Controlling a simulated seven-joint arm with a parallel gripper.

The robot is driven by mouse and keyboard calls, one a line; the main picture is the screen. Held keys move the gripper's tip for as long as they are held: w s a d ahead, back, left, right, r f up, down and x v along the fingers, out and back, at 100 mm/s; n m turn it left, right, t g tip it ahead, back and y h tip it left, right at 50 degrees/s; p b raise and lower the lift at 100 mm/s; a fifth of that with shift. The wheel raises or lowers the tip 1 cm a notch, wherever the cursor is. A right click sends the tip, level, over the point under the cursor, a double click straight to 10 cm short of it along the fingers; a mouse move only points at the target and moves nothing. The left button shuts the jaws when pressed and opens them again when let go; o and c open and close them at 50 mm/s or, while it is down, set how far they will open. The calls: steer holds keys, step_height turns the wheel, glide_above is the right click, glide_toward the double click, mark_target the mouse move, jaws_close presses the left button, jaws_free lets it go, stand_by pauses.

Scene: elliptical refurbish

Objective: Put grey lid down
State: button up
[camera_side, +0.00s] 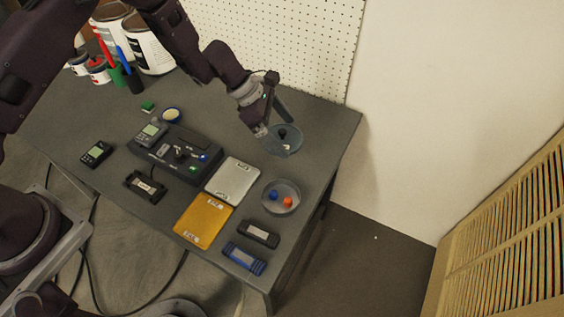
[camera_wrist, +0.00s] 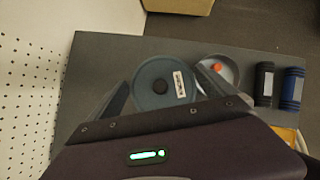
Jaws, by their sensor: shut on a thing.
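The grey lid (camera_side: 287,148) is a round blue-grey disc with a dark knob and a small white label. It is at the far right part of the table in the side view. My gripper (camera_side: 275,127) is shut on it from above. In the wrist view the lid (camera_wrist: 150,97) sits between my two fingers, with its label facing up. I cannot tell whether its underside touches the table. The grey round dish (camera_side: 268,207) stands uncovered nearer the front, holding a blue and an orange-red piece; it also shows partly behind the lid in the wrist view (camera_wrist: 232,68).
A silver plate (camera_side: 233,181), a gold plate (camera_side: 203,220), a black block (camera_side: 259,234) and a blue block (camera_side: 244,258) lie near the dish. A dark device (camera_side: 178,158) stands mid-table. Paint cans (camera_side: 150,55) stand at the back left. The table's right edge is close to the lid.

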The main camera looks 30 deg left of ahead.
mark_target(290, 163)
steer(key=f, duration=1)
steer(key=shift+w+a, duration=0.2)
steer(key=shift+w, duration=0.05)
steer(key=shift+f, duration=0.1)
steer(key=o, duration=0.9)
steer(key=shift+o, duration=0.2)
